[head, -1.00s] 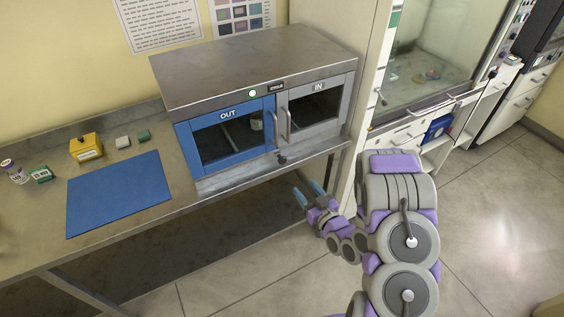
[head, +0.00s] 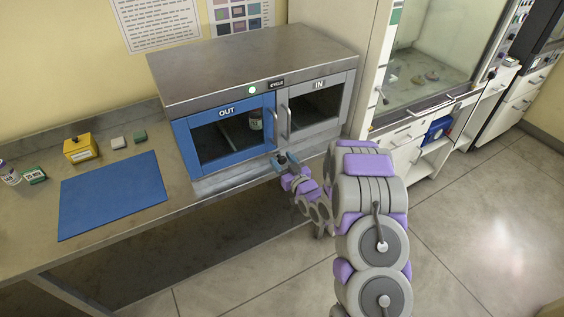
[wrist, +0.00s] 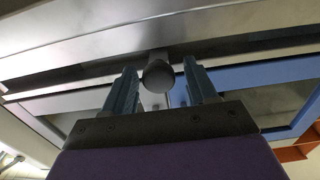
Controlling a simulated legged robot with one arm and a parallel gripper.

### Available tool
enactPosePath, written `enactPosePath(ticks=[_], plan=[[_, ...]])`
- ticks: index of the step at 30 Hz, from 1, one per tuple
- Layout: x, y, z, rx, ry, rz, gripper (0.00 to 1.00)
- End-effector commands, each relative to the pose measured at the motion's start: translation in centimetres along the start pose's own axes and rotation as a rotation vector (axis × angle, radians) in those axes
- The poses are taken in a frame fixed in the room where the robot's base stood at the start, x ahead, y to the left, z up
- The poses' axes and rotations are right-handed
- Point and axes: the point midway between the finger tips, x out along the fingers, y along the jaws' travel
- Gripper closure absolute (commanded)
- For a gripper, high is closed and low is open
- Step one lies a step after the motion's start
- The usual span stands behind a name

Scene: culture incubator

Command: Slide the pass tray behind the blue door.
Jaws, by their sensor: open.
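The blue door (head: 232,160), marked OUT, is the left door of a steel pass box and is shut. Behind its window, near the right edge, a small light container (head: 256,121) shows; the pass tray itself is hard to make out. My gripper (head: 281,160) is at the front ledge, below where the two doors meet. In the wrist view, a round grey knob (wrist: 158,75) lies between the open fingertips of my gripper (wrist: 160,82), with a gap visible on each side. The blue door (wrist: 270,75) also shows there, to the right.
The grey door (head: 318,105), marked IN, is shut at right. A blue mat (head: 112,194), a yellow box (head: 81,149) and small items lie on the bench to the left. The floor at right is clear.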

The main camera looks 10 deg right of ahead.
Motion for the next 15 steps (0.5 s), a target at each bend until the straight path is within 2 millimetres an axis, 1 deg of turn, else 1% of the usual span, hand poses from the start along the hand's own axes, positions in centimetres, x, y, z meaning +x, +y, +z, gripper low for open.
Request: enactPosePath(ticks=[4,12,15], plan=[[0.66,0.01,0.08,0.0,-0.003,0.0,0.43],[0.74,0.03,0.04,0.0,-0.003,0.0,0.43],[0.74,0.04,0.04,0.0,-0.002,0.0,0.52]])
